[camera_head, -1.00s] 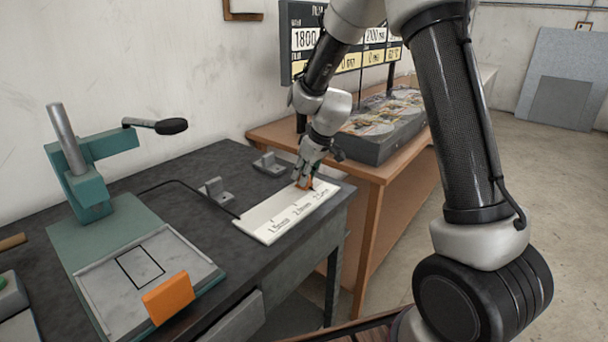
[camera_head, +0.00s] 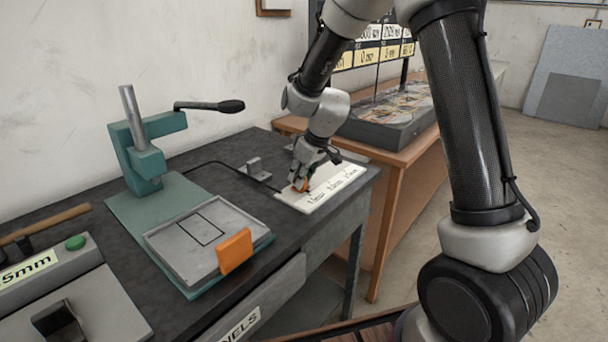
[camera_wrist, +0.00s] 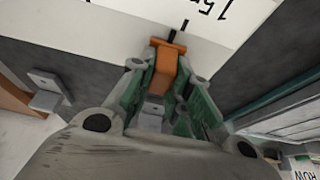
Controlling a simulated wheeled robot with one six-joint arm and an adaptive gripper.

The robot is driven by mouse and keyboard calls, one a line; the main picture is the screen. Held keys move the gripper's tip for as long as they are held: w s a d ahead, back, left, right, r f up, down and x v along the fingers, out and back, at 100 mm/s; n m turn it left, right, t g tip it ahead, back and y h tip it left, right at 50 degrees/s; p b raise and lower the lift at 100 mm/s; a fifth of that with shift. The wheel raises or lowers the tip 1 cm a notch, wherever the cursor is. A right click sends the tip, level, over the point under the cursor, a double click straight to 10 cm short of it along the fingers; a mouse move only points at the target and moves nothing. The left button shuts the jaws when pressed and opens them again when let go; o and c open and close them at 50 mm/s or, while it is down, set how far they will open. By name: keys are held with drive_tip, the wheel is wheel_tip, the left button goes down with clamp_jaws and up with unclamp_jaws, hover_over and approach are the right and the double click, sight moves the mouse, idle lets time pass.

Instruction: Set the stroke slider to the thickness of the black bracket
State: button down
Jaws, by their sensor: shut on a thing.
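The orange stroke slider (camera_head: 302,186) is at the left, near end of the white scale plate (camera_head: 325,190). My gripper (camera_head: 299,184) is shut on it. In the wrist view the slider (camera_wrist: 166,65) sits between the green fingers, its tip beside a black tick below the upside-down label that starts "1.5". The other labels are too small to read surely. A dark bracket-like piece (camera_head: 58,322), probably the black bracket, is on the grey gauge (camera_head: 95,300) at lower left. The gauge display (camera_head: 28,270) shows "5mm", with its left part cut off.
A green press (camera_head: 145,150) with a black lever handle and an orange front block (camera_head: 235,250) stands on the dark bench left of the scale.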

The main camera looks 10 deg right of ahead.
drive_tip(key=shift+s+a, duration=0.35)
drive_tip(key=shift+a, duration=0.15)
drive_tip(key=c, duration=1.3)
unclamp_jaws()
drive_tip(key=shift+s+a, duration=0.1)
drive_tip(key=v, duration=1.2)
